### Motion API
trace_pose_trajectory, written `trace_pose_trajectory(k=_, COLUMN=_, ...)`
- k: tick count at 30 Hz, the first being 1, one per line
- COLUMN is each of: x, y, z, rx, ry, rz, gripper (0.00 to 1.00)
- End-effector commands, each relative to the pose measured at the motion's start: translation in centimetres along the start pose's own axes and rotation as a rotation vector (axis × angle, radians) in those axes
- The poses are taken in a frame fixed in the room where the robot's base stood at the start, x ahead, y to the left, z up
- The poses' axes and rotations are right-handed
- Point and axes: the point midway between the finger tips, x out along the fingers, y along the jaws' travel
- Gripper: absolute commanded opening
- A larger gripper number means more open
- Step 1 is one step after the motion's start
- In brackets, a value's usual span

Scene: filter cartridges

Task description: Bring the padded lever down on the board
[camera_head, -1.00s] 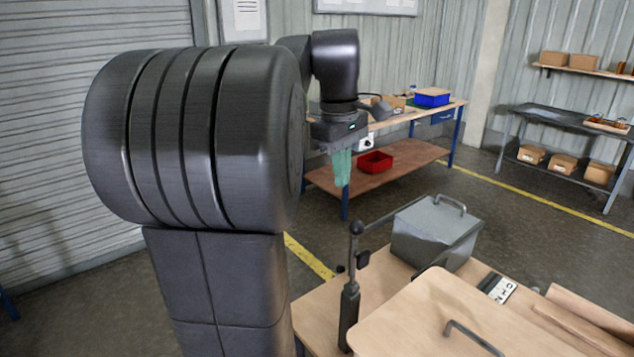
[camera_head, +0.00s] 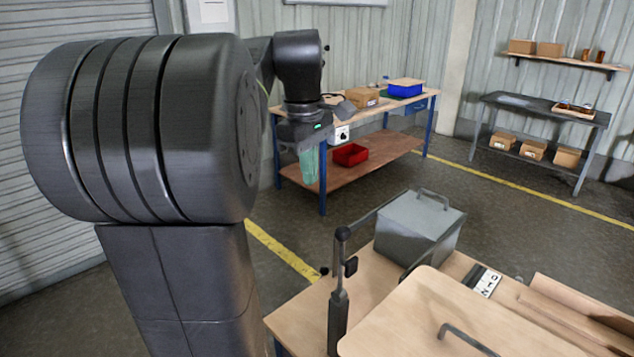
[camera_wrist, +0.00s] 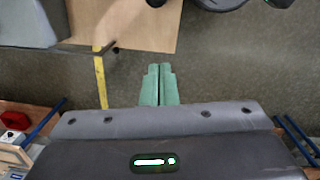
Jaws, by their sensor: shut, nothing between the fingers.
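A dark upright post (camera_head: 338,318) stands at the near left of the front table in the head view. A round knob (camera_head: 342,233) tops it, with a small black pad (camera_head: 350,266) beside it and a thin bar running up to the right. I take this as the padded lever; it is raised. A pale wooden board (camera_head: 410,322) with a grey handle lies to its right. My gripper (camera_head: 311,180) is shut and empty, pointing down, up and left of the post and well apart. Its green fingers (camera_wrist: 160,68) also show in the wrist view.
A grey lidded box (camera_head: 418,230) stands behind the board, and a black-and-white label block (camera_head: 483,281) is at its right. A far workbench (camera_head: 360,172) holds a red bin (camera_head: 350,154) on its lower shelf. Open floor lies between the tables.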

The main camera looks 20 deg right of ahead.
Motion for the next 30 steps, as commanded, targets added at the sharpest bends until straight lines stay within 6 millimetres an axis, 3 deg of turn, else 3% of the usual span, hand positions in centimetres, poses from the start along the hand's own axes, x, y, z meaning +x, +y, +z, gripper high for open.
trace_pose_trajectory(k=12, x=8.5, y=-0.1, z=0.3, rx=0.002, ry=-0.002, rz=-0.003, gripper=0.0)
trace_pose_trajectory(k=19, x=8.9, y=0.0, z=3.3, rx=0.003, ry=0.0, rz=0.0, gripper=0.0)
trace_pose_trajectory(k=30, x=9.2, y=-0.1, z=3.9, rx=0.0, ry=0.0, rz=0.0, gripper=0.0)
